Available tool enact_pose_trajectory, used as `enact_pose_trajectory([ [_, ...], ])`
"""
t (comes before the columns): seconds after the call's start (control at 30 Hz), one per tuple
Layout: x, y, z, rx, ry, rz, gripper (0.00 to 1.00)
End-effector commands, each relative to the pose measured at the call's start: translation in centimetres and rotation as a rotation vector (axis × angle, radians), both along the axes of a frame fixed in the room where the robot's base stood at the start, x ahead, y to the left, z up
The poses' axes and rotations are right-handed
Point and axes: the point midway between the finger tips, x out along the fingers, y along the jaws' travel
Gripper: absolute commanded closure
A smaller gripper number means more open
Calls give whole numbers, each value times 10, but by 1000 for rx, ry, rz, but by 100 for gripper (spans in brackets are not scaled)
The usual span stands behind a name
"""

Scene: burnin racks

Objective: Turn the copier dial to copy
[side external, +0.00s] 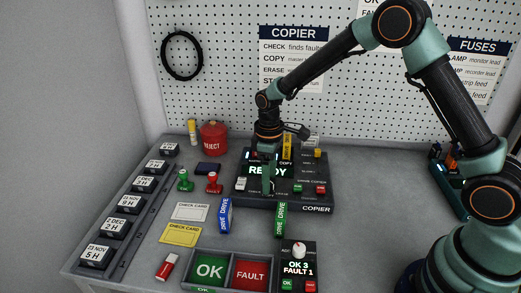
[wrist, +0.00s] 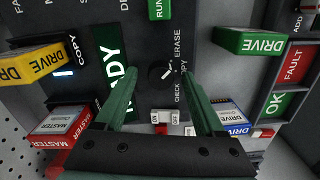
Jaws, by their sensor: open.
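The copier (side external: 318,208) is a dark box with a lit READY display (side external: 257,170), which also shows in the wrist view (wrist: 108,45). Its dial (wrist: 158,73) is a small round black knob with a white pointer mark. CHECK, COPY and ERASE are printed beside it; the right finger partly covers COPY. I cannot tell exactly which label the pointer marks. My gripper (side external: 268,188) points down over the copier. In the wrist view its green fingers are open, one on each side of the dial. Contact with the dial cannot be made out.
A yellow drive (wrist: 28,66) stands at the copier. A green drive (side external: 281,219) and a blue drive (side external: 225,215) lie in front. A white switch (wrist: 167,117) and a green RUN button (wrist: 159,9) are near the dial. OK and FAULT bins (side external: 250,272) are at the front.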

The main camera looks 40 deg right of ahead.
Motion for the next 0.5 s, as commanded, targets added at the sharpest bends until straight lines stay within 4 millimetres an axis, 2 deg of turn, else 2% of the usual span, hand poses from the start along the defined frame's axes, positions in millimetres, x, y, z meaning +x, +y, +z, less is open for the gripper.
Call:
enact_pose_trajectory([
  [0.1,0,0,0,0,0,0,29],
  [0.13,0,0,0,0,0,0,33],
  [0.27,0,0,0,0,0,0,82],
  [0.3,0,0,0,0,0,0,98],
  [0.5,1,-1,1,0,-2,-6,100],
])
